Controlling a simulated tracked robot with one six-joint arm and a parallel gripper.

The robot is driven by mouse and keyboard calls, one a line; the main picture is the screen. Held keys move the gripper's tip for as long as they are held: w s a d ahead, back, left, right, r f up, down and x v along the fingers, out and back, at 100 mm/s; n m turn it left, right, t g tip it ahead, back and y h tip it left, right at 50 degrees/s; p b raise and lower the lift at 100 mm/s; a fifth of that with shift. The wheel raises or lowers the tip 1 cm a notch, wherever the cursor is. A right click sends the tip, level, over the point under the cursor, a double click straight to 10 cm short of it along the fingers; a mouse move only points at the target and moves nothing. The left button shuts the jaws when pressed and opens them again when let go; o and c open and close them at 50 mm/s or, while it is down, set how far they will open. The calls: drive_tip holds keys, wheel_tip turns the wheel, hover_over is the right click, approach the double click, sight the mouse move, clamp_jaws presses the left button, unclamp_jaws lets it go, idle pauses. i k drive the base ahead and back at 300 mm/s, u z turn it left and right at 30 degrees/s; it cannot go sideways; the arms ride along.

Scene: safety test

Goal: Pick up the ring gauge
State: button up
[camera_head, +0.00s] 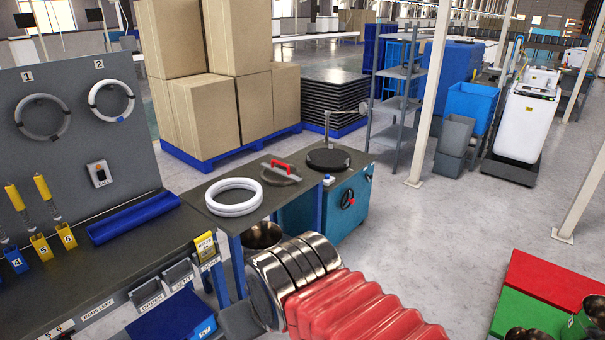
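Several ring-shaped things could be the ring gauge; I cannot tell which it is. Two white rings (233,210) lie stacked flat on a dark side table (205,187). A grey ring (18,118) hangs on the grey upright panel (60,90) under label 1. A lighter ring (92,101) with a small blue mark hangs under label 2. My gripper is not in view.
A blue tray (135,217) lies on the workbench (120,262) at left. Cardboard boxes (205,115) are stacked behind. Open floor (440,235) lies to the right, with white posts (433,90).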

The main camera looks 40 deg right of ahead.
sight(274, 168)
drive_tip(key=z, duration=1.55)
drive_tip(key=i, duration=3.05)
